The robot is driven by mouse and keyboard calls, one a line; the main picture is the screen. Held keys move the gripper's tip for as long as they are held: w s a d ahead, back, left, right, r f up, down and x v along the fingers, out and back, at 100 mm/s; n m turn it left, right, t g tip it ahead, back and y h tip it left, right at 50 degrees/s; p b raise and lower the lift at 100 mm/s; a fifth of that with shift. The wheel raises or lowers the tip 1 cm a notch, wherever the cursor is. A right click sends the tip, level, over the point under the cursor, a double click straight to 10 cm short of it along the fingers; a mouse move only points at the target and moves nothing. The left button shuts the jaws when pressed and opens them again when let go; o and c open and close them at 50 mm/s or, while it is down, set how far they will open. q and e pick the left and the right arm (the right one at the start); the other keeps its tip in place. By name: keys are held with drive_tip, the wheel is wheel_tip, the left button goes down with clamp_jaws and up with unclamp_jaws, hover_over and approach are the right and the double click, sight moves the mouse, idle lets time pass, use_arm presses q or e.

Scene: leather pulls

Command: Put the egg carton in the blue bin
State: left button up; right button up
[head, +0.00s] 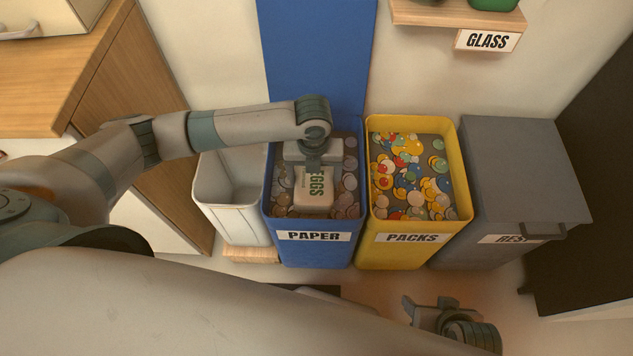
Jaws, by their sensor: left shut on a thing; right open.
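The egg carton (314,201) is a pale box with green EGGS lettering. It is inside the opening of the blue bin (313,255), which is labelled PAPER. My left gripper (316,165) is over the blue bin and shut on the carton at its far end. The gripper hides part of the carton, and I cannot tell whether the carton touches the contents below it. My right gripper (432,308) is open and empty at the lower right, in front of the bins.
A white bin (230,218) stands left of the blue bin. A yellow PACKS bin (413,246) with round pieces stands on its right. A lidded grey bin (525,165) is further right. The blue bin's raised lid (316,60) stands behind it. A wooden shelf (430,14) hangs above.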

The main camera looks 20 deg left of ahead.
sight(315, 184)
use_arm(q)
wheel_tip(315, 184, down, 3)
drive_tip(key=shift+r, duration=0.1)
use_arm(e)
drive_tip(key=shift+w+a+r, duration=0.1)
drive_tip(key=shift+w+a, duration=0.1)
drive_tip(key=shift+a, duration=0.2)
drive_tip(key=shift+s, duration=0.1)
use_arm(q)
drive_tip(key=o, duration=1)
drive_tip(key=shift+f, duration=0.2)
use_arm(e)
drive_tip(key=shift+d, duration=0.15)
drive_tip(key=shift+w, duration=0.2)
drive_tip(key=shift+w, duration=0.1)
